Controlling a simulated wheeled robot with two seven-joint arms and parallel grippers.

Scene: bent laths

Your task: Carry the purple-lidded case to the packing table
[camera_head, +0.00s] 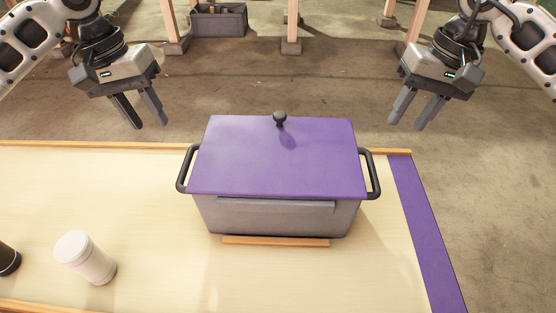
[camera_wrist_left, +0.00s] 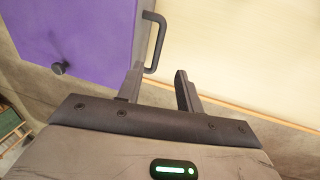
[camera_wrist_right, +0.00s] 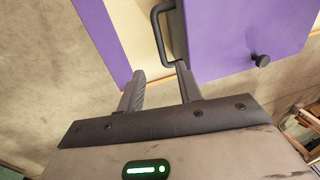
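The case has a grey body (camera_head: 280,218), a flat purple lid (camera_head: 275,160) with a black knob (camera_head: 280,119), and a black handle at each end. It stands upright on a pale wooden table (camera_head: 130,200). My left gripper (camera_head: 139,124) is open and empty, beyond and to the left of the left handle (camera_head: 184,168). My right gripper (camera_head: 405,125) is open and empty, beyond and to the right of the right handle (camera_head: 373,174). The handles also show past the fingertips in the left wrist view (camera_wrist_left: 157,42) and the right wrist view (camera_wrist_right: 163,35). Neither gripper touches the case.
A wooden strip (camera_head: 276,242) lies along the case's near side. A white jar (camera_head: 86,257) and a dark object (camera_head: 8,259) stand at the left. A purple band (camera_head: 428,235) runs down the table's right end. Wooden posts (camera_head: 291,25) and a grey crate (camera_head: 218,20) stand on the floor behind.

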